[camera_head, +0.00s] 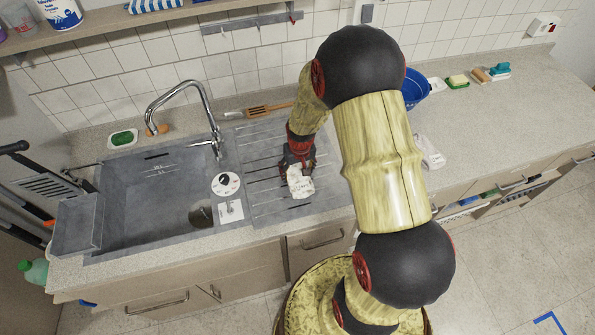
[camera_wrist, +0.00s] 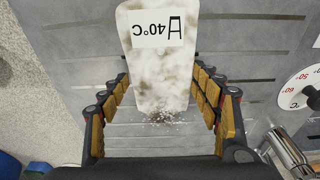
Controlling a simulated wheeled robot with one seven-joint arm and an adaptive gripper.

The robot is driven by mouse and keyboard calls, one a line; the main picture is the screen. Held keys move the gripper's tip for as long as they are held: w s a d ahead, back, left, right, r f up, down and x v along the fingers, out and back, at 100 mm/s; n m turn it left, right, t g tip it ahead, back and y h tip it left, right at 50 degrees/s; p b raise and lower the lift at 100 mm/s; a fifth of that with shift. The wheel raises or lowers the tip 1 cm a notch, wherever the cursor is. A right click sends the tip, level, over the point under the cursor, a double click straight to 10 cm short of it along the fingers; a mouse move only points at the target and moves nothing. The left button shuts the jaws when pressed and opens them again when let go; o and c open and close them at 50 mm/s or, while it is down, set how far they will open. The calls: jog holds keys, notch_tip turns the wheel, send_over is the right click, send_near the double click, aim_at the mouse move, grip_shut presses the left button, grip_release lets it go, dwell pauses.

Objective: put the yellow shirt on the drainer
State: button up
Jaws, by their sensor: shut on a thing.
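A pale, cream-white folded cloth with brownish stains (camera_head: 301,184) carries a white "40°C" label; no clear yellow shows on it. My gripper (camera_head: 297,168) is shut on its near part, and in the wrist view the cloth (camera_wrist: 160,70) lies between the two padded fingers. The drainer (camera_head: 262,150) is the grey ribbed board right of the sink basin. The cloth is over the drainer's right half, low and close to the surface; I cannot tell whether it touches. Its grooves (camera_wrist: 255,62) show around the cloth in the wrist view.
The sink basin (camera_head: 165,195) and curved tap (camera_head: 180,95) are at left. A wooden utensil (camera_head: 265,109) is behind. A white cloth (camera_head: 429,152) and blue bucket (camera_head: 413,92) are at right.

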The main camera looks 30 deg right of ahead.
jog(key=shift+f, duration=0.15)
jog(key=o, duration=1.5)
notch_tip(320, 180, up, 12)
jog(key=s+p, duration=0.1)
jog(key=s, duration=0.1)
notch_tip(320, 180, up, 9)
jog(key=t, duration=0.1)
send_over(299, 176)
jog(key=s+a, duration=0.1)
jog(key=a, duration=0.3)
jog(key=s+a+r+n+t, duration=0.1)
jog(key=s+a+r, duration=0.4)
jog(key=s+r, duration=0.3)
jog(key=s+a+r+n+t, duration=0.1)
jog(key=s+a+r, duration=0.3)
jog(key=s+r, duration=0.4)
jog(key=shift+s+a+n+t, duration=0.35)
jog(key=shift+s+n+t, duration=0.05)
jog(key=shift+s+n, duration=0.2)
